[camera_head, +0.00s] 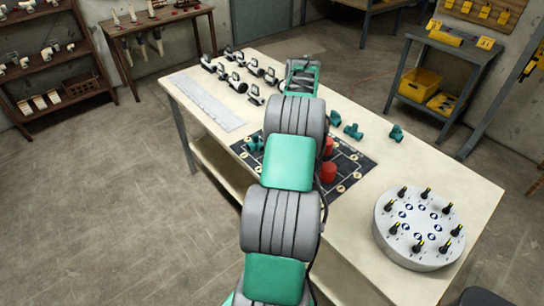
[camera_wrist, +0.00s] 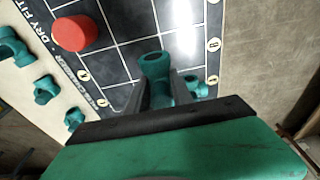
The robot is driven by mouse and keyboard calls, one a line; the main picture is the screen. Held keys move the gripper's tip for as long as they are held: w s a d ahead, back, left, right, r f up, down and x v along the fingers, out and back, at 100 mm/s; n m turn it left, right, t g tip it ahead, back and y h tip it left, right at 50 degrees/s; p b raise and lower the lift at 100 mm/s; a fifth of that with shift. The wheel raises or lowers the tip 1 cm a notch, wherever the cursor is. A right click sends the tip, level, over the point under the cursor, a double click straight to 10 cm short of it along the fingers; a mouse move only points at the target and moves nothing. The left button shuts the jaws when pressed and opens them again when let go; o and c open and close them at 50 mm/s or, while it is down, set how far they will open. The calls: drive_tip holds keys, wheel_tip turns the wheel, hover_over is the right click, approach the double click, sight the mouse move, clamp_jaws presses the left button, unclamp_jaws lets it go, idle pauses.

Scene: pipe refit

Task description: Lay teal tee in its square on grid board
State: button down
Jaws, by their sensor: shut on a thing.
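My gripper (camera_wrist: 157,85) is shut on a teal tee (camera_wrist: 154,64), whose round open end faces the wrist camera. The dark grid board (camera_wrist: 125,22) with white lines and small round marks lies beneath; the gap between tee and board cannot be told. Another teal fitting (camera_wrist: 196,87) is on the board, partly behind the right finger. A teal fitting (camera_head: 255,143) shows at the board's left side.
Two red cylinders (camera_head: 328,172) stand on the board; one shows in the wrist view (camera_wrist: 75,33). Several teal fittings (camera_head: 353,131) lie beyond the board. A round grey turntable (camera_head: 420,228) with black-and-yellow pieces stands right. Black-and-white fittings (camera_head: 236,82) and a pale strip (camera_head: 207,103) are left.

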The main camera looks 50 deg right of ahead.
drive_tip(key=w+a+f, duration=0.1)
drive_tip(key=f, duration=0.1)
drive_tip(key=a+f+p, duration=0.1)
drive_tip(key=a+f, duration=0.1)
drive_tip(key=w+a+f, duration=0.1)
drive_tip(key=a+f, duration=0.1)
drive_tip(key=shift+w+a+p, duration=0.2)
drive_tip(key=shift+w+p, duration=0.15)
wheel_tip(320, 180, down, 3)
drive_tip(key=shift+r+p, duration=0.1)
drive_tip(key=shift+p, duration=0.6)
drive_tip(key=shift+f, duration=0.5)
drive_tip(key=c, duration=1.1)
unclamp_jaws()
drive_tip(key=shift+b, duration=0.3)
